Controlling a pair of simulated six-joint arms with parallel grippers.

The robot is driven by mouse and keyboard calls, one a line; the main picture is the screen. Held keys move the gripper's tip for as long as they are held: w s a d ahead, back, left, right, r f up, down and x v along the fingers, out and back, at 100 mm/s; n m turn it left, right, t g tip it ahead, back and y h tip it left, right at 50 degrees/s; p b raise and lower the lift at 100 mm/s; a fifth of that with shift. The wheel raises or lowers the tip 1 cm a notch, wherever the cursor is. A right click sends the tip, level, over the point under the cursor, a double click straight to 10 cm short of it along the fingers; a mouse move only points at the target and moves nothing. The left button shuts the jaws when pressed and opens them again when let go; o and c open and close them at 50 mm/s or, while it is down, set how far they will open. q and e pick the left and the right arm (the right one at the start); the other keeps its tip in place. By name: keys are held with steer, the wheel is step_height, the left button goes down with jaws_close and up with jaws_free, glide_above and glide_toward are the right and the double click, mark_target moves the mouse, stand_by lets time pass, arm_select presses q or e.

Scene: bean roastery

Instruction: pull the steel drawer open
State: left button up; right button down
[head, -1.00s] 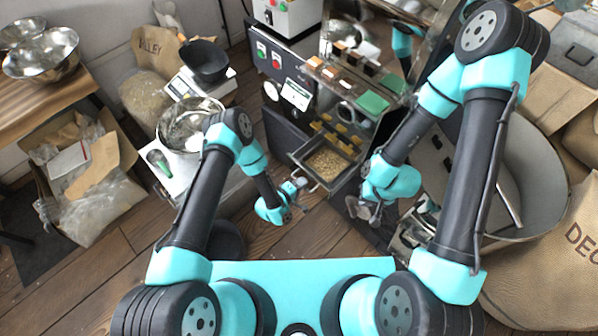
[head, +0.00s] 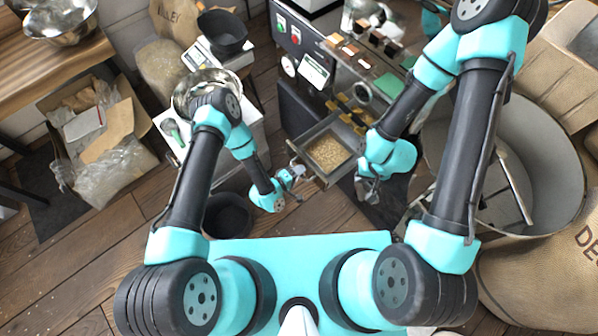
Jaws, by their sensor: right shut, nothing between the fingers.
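The steel drawer (head: 342,132) stands out of the front of the dark machine, partly open. It is an open-topped box with pale beans (head: 328,153) in it. My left gripper (head: 297,171) is at the outer front face of the drawer, on its left, and looks closed on the handle there. The handle is mostly hidden by the fingers. My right gripper (head: 369,188) is shut and empty, just right of the drawer and apart from it.
A control panel and sample blocks sit on the machine (head: 330,50) above the drawer. A scale with a black bowl (head: 222,33) and a steel bowl (head: 195,90) are to the left. A large round steel pan (head: 555,180) is at the right. Wood floor shows before the drawer.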

arm_select(q)
steer(key=shift+o, duration=0.8)
steer(key=v, duration=1.7)
steer(key=shift+a, duration=0.2)
steer(key=shift+s, duration=0.15)
steer(key=w+a+r+m+g+y, duration=0.3)
steer(key=a+r+m+g+y, duration=0.25)
steer(key=a, duration=0.25)
steer(key=s+a+r+g+y, duration=0.3)
steer(key=r, duration=0.6)
steer(key=shift+s+a, duration=0.25)
steer(key=shift+s, duration=0.15)
